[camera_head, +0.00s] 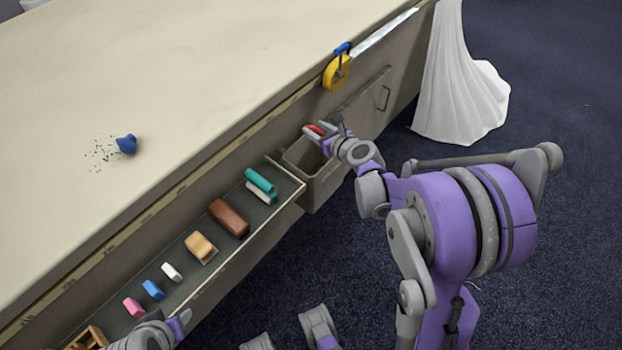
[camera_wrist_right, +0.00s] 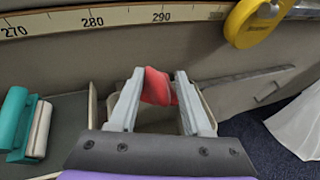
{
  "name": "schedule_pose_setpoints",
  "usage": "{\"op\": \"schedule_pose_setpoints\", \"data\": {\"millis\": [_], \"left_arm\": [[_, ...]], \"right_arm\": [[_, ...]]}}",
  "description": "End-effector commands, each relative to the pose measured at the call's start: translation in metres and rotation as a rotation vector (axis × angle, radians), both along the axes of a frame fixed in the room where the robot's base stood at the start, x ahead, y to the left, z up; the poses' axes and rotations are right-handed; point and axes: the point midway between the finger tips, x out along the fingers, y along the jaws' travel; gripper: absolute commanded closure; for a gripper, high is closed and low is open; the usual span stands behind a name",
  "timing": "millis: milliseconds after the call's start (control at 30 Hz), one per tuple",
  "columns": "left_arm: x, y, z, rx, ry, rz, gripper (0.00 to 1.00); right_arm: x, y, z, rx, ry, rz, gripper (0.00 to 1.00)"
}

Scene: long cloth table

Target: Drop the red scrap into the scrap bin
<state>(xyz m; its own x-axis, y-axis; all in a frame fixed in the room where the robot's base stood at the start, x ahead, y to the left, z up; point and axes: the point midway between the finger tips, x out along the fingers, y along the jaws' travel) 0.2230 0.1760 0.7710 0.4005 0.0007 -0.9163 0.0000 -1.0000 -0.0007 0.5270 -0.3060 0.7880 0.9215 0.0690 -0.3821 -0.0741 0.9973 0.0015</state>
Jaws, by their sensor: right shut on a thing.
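The red scrap (camera_wrist_right: 157,87) is a small piece of red cloth held between the fingertips of my right gripper (camera_wrist_right: 158,95). In the head view the right gripper (camera_head: 325,133) is shut on the red scrap (camera_head: 315,129), over the opening of the scrap bin (camera_head: 322,182). The scrap bin is a grey open box on the table's side, just past the end of the drawer. My fingers hide part of its inside in the right wrist view. My left gripper (camera_head: 170,330) shows only partly at the bottom edge, near the drawer; its fingertips are unclear.
An open drawer (camera_head: 291,197) beside the bin holds a teal piece (camera_head: 260,180), a brown block (camera_head: 229,217) and several small blocks. A yellow tape measure (camera_head: 337,73) hangs at the table edge above the bin. A blue object (camera_head: 126,144) with dark specks lies on the table.

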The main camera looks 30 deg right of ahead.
Motion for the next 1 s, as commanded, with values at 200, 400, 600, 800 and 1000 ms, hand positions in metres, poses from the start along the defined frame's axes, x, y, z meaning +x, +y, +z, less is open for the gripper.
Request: {"op": "schedule_pose_setpoints", "data": {"millis": [200, 400, 600, 800, 1000], "left_arm": [[0.001, 0.000, -0.021, 0.000, 0.007, 0.000, 0.50], [0.002, 0.000, -0.030, 0.000, 0.010, 0.000, 0.50], [0.003, 0.000, -0.048, 0.000, 0.017, 0.000, 0.50], [0.004, 0.000, -0.061, 0.000, 0.021, 0.000, 0.50], [0.004, 0.000, -0.062, 0.000, 0.021, 0.000, 0.50]], "right_arm": [[-0.001, -0.022, -0.027, -0.002, 0.001, -0.038, 1.00], [-0.001, -0.022, -0.039, -0.001, 0.001, -0.039, 1.00], [0.000, -0.022, -0.063, 0.000, 0.001, -0.038, 1.00], [-0.001, -0.022, -0.081, -0.001, 0.001, -0.037, 1.00], [-0.001, -0.022, -0.083, -0.001, 0.000, -0.037, 1.00]]}}
